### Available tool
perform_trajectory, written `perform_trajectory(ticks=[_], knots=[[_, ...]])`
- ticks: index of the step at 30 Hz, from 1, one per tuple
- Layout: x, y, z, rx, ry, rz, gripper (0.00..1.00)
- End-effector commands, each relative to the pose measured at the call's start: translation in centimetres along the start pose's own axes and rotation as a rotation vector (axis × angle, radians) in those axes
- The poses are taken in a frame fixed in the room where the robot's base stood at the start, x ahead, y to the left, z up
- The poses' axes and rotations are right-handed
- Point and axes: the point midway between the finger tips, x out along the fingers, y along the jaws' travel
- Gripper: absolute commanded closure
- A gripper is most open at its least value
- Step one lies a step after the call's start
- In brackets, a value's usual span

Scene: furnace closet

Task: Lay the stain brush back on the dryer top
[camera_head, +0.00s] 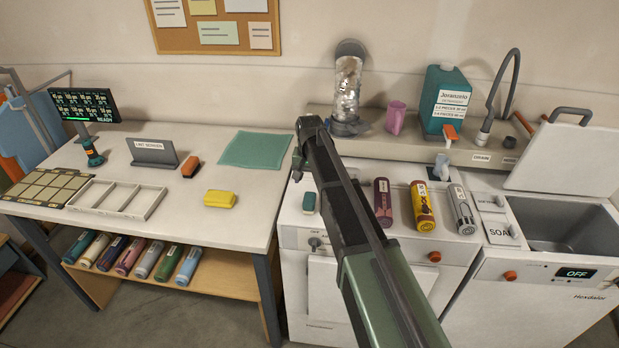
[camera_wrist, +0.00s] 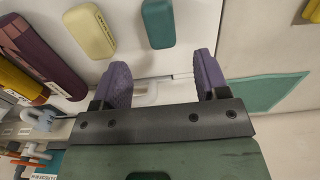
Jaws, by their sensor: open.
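No thing in view is plainly marked as the stain brush. An orange and dark brush-like block (camera_head: 191,167) lies on the left table. A teal rounded block (camera_head: 309,202) lies on the dryer top (camera_head: 341,228); it also shows in the wrist view (camera_wrist: 158,22). A cream rounded block (camera_wrist: 90,30) lies beside it, hidden behind my arm in the head view. I cannot tell if either block is a brush. My gripper (camera_wrist: 160,80) is open, with nothing seen between its purple fingertips. It is above the dryer's back area, apart from both blocks.
A purple bottle (camera_head: 383,203), a yellow bottle (camera_head: 422,206) and a grey bottle (camera_head: 462,209) lie on the right of the tops. A ledge behind holds a teal jug (camera_head: 446,100) and pink cup (camera_head: 396,117). A yellow sponge (camera_head: 220,199) and teal cloth (camera_head: 255,149) lie on the table.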

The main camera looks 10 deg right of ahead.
Motion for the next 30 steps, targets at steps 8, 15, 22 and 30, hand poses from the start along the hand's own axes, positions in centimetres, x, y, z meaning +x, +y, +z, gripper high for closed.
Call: perform_trajectory(ticks=[8,15,22,30], knots=[[-1.4,0.6,1.6,-0.014,0.0,0.0,0.32],[-1.4,7.7,20.8,-0.241,0.0,0.001,0.32],[-1.4,10.1,27.4,-0.356,0.0,0.001,0.32],[-1.4,10.0,27.0,-0.353,0.0,0.001,0.32]])
